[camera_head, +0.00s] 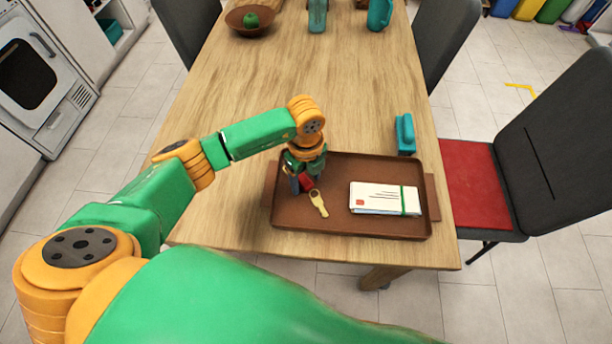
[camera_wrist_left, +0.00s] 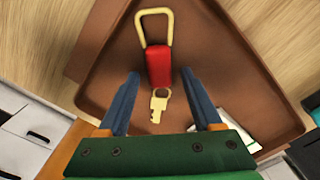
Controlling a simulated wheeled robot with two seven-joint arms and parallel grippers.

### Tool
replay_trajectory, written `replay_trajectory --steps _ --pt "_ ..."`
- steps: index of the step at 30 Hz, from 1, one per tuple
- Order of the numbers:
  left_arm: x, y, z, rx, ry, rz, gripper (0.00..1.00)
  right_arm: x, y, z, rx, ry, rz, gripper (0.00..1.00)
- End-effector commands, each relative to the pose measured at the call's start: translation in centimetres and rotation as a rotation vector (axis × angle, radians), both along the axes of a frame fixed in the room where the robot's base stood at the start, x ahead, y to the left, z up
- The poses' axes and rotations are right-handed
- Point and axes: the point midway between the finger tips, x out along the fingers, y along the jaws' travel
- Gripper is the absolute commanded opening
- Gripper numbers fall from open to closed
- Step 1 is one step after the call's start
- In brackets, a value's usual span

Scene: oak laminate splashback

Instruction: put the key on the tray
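The key (camera_head: 318,204) is yellow, with a red fob (camera_head: 307,183). It appears to lie on the brown tray (camera_head: 386,232), in its left part. In the left wrist view the key (camera_wrist_left: 158,105), the red fob (camera_wrist_left: 159,66) and a yellow loop (camera_wrist_left: 154,28) show between and beyond the fingers. My left gripper (camera_head: 301,186) points down over the tray at the fob. Its fingers (camera_wrist_left: 160,76) are spread, with a gap on each side of the fob. The loop is hidden by the gripper in the head view. My right gripper is not in view.
A banded stack of white envelopes (camera_head: 376,198) lies on the tray's right part. A teal object (camera_head: 405,134) stands just behind the tray. A bowl (camera_head: 237,22) with a green fruit and teal vessels (camera_head: 379,14) are at the far end. The table's middle is clear.

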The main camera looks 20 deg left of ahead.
Motion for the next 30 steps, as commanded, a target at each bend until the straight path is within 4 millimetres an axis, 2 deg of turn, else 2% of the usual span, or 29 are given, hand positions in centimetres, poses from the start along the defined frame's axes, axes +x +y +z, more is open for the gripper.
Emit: replay_trajectory --steps 4,12,16,20,30 --pt "0.1 0.0 1.7 -0.002 -0.004 0.0 0.66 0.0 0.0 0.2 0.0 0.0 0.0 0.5" --pt "0.1 0.0 9.1 -0.001 -0.006 -0.001 0.66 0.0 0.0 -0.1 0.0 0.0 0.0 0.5" --pt "0.1 0.0 11.4 -0.001 -0.003 0.0 0.66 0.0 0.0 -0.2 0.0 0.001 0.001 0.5" --pt "0.0 0.0 12.3 0.0 -0.001 -0.001 0.66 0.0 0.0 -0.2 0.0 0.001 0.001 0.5" --pt "0.0 0.0 12.3 0.0 0.0 0.0 0.66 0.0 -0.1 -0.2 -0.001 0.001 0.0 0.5"
